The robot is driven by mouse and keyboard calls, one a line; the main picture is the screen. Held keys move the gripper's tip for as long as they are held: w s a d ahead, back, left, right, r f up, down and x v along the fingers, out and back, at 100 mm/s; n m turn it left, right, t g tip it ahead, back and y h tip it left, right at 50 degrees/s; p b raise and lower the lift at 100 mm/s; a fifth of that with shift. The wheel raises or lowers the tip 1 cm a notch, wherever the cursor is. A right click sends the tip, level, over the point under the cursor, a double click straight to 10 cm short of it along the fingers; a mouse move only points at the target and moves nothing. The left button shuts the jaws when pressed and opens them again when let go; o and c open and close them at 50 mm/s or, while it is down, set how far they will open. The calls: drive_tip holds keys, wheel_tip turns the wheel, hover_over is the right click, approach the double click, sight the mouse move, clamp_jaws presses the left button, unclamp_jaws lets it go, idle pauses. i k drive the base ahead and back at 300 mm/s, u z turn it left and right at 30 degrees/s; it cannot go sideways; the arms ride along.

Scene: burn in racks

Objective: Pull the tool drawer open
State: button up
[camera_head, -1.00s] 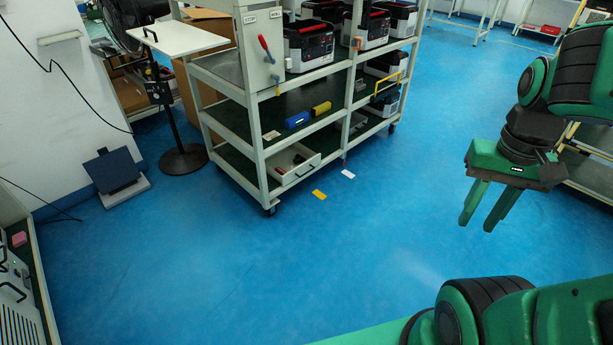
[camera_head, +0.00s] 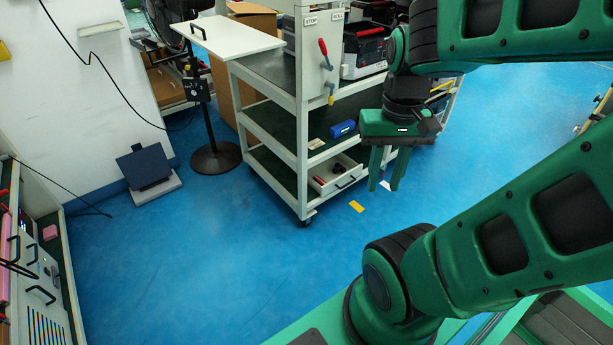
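A white open-topped drawer (camera_head: 338,174) with a dark handle (camera_head: 346,183) on its front sits on the lowest shelf of the cart. Small dark and red items lie inside it. I take it for the tool drawer; I cannot tell how far out it stands. My gripper (camera_head: 385,188) points down, just right of the drawer in the picture.
The grey shelf cart (camera_head: 302,150) carries a blue item (camera_head: 343,128) and boxes. A yellow marker (camera_head: 356,206) lies on the blue floor. A round-based stand (camera_head: 215,158) is left of the cart, and a cabinet with handles (camera_head: 40,290) is at far left.

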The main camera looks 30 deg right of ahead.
sight(324, 170)
drive_tip(key=z, duration=0.05)
drive_tip(key=i, duration=1.1)
drive_tip(key=z, duration=0.65)
drive_tip(key=i, duration=0.6)
drive_tip(key=z, duration=0.4)
